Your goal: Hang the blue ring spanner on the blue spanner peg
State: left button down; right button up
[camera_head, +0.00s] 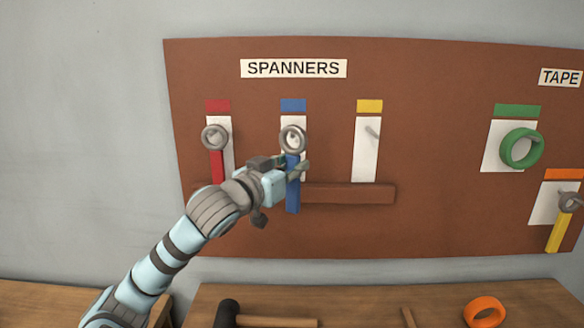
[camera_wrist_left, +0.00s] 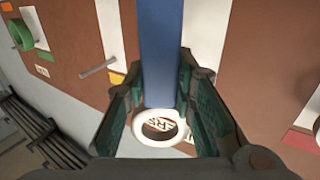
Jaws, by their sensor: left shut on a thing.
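The blue ring spanner (camera_head: 293,196) is upright in front of the white strip under the blue label (camera_head: 293,105), its grey ring at the top. My left gripper (camera_head: 290,166) is shut on its blue handle just below the ring. In the left wrist view the blue handle (camera_wrist_left: 158,50) runs between the fingers (camera_wrist_left: 160,90), and part of the SPANNERS sign shows through the ring. The blue spanner peg is not clearly seen; a small grey mark shows inside the ring in the head view. I cannot tell whether the ring is around the peg or in front of it.
A red spanner (camera_head: 217,165) hangs at left; the yellow-labelled peg (camera_head: 372,132) is bare. A brown ledge (camera_head: 350,193) crosses below. Green tape (camera_head: 521,149) and a yellow spanner (camera_head: 558,232) hang at right. A hammer (camera_head: 270,321) and orange tape roll (camera_head: 485,312) lie on the bench.

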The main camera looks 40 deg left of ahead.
pick_arm(q)
jog(key=shift+w+a+f+p, duration=0.2)
jog(key=shift+w+a+p, duration=0.25)
jog(key=shift+w+a, duration=0.4)
jog(key=shift+w+a+f+p, duration=0.15)
jog(key=shift+w+a+p, duration=0.4)
jog(key=shift+w, duration=0.5)
jog(key=shift+w+a+f+p, duration=0.2)
jog(key=shift+w+a+p, duration=0.15)
jog(key=shift+w+a, duration=0.55)
jog(key=shift+d, duration=0.1)
jog(key=c, duration=1.3)
grip_release()
jog(key=shift+w, duration=0.1)
jog(key=shift+f, duration=0.1)
